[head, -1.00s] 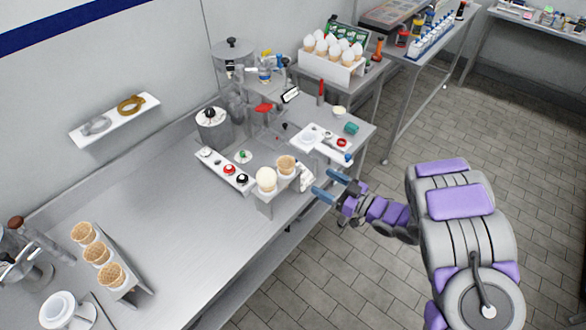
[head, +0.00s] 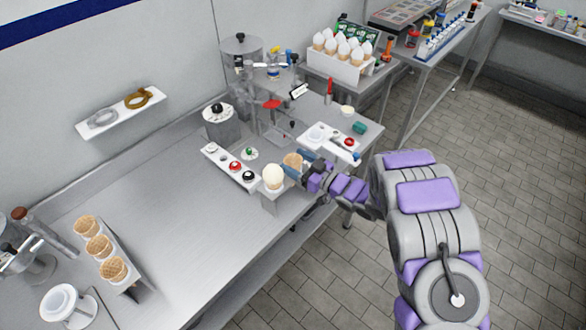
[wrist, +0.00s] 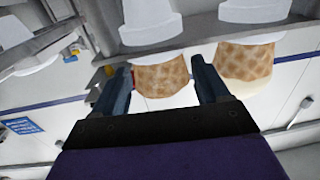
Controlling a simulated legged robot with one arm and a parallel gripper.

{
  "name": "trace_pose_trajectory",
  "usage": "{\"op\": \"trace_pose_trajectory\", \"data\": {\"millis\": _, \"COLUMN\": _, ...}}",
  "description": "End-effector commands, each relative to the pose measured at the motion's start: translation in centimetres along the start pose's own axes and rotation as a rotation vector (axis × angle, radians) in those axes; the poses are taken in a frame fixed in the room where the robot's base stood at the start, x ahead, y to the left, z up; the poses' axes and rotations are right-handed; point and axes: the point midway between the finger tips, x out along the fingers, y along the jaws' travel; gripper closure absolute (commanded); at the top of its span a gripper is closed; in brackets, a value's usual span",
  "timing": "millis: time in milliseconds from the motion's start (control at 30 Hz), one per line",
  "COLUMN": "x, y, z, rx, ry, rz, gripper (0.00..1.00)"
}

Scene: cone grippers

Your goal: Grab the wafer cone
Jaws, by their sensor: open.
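The wafer cone (head: 292,158) stands empty in a small holder at the near right edge of the steel counter. My gripper (head: 303,164) is open and right at it, partly covering it in the head view. In the wrist view, which looks upside down, my gripper (wrist: 160,68) has its two blue fingers on either side of the tan wafer cone (wrist: 160,77). I cannot tell whether a finger touches it. A second cone with a pale ice cream scoop (head: 273,177) stands beside it, and it also shows in the wrist view (wrist: 246,66).
Several cones sit in a rack (head: 137,281) at the front left. A strip with red, black and green knobs (head: 230,167) lies behind the holder. A white dispenser part (head: 318,136) and a teal item (head: 359,128) lie close right. The middle of the counter (head: 190,215) is clear.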

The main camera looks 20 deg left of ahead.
Motion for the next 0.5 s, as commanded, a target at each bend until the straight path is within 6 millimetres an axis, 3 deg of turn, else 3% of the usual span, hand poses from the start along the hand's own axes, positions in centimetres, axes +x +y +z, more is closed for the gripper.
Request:
{"op": "trace_pose_trajectory", "data": {"millis": 200, "x": 2.8, "y": -0.1, "z": 0.1, "rx": -0.001, "ry": 0.004, "rz": -0.002, "gripper": 0.25}}
{"op": "trace_pose_trajectory", "data": {"millis": 500, "x": 3.1, "y": -0.1, "z": 0.0, "rx": -0.001, "ry": 0.003, "rz": 0.0, "gripper": 0.25}}
